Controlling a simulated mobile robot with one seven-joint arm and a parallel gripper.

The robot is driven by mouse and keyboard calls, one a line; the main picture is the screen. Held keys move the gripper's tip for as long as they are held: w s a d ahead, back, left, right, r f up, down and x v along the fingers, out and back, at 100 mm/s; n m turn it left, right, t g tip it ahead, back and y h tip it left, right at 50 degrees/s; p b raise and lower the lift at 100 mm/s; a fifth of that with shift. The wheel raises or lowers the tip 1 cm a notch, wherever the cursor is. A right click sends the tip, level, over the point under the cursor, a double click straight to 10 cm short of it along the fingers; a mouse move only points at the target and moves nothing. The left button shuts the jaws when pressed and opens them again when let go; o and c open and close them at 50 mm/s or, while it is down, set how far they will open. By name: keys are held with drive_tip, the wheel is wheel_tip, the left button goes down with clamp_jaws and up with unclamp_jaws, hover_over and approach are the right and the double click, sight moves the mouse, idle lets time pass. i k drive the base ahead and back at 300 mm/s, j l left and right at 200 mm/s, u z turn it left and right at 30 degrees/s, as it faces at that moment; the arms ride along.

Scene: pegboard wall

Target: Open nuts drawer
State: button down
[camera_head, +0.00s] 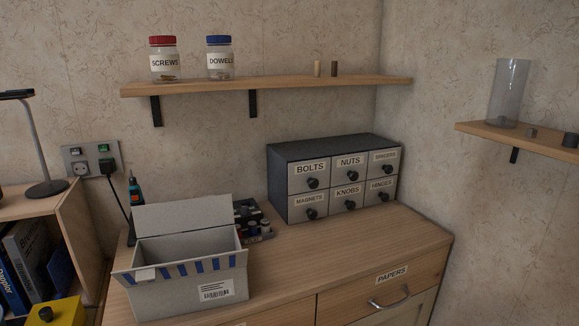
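The nuts drawer (349,168) is the top middle drawer of a small dark cabinet (330,150) standing on the wooden dresser top. It has a white front, a NUTS label and a round black knob. It looks shut, flush with the drawers around it. The bolts drawer (309,176) is to its left, another labelled drawer (384,162) to its right, and the knobs drawer (347,197) below it. My gripper is not in view.
An open cardboard box (190,262) stands at the dresser's front left, with small dark items (253,222) behind it. A shelf (270,86) with two jars hangs above the cabinet. Dresser top (330,240) is clear before the cabinet. A right shelf (530,138) holds a glass cylinder.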

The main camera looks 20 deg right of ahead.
sight(345, 168)
drive_tip(key=i+z, duration=0.1)
drive_tip(key=z, duration=0.25)
drive_tip(key=i+l+z, duration=0.1)
drive_tip(key=z, duration=0.65)
drive_tip(key=i+j+z, duration=0.1)
drive_tip(key=i+j, duration=0.35)
